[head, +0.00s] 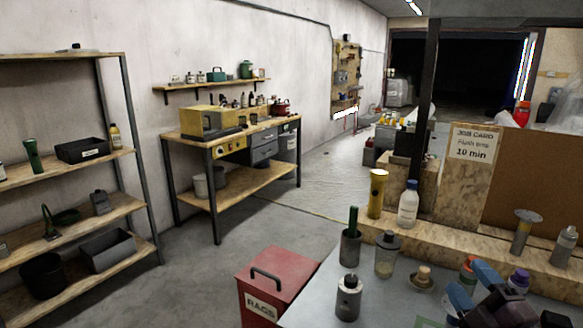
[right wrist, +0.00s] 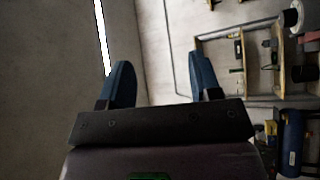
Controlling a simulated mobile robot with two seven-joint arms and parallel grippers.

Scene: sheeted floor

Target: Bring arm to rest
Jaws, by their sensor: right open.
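My right gripper (head: 474,288) is at the bottom right of the head view, above the grey worktop (head: 318,302). Its two blue fingers stand apart with nothing between them. In the right wrist view the gripper (right wrist: 163,78) is open and empty, with the room beyond it seen sideways. My right arm is only partly in the picture. My left gripper is in neither view.
On the worktop stand a grey cup (head: 350,248) with a green-handled tool, a capped jar (head: 387,256), a metal container (head: 348,297) and a purple-capped bottle (head: 518,281) close to my right gripper. A red rags bin (head: 262,293) stands left. Open floor lies beyond.

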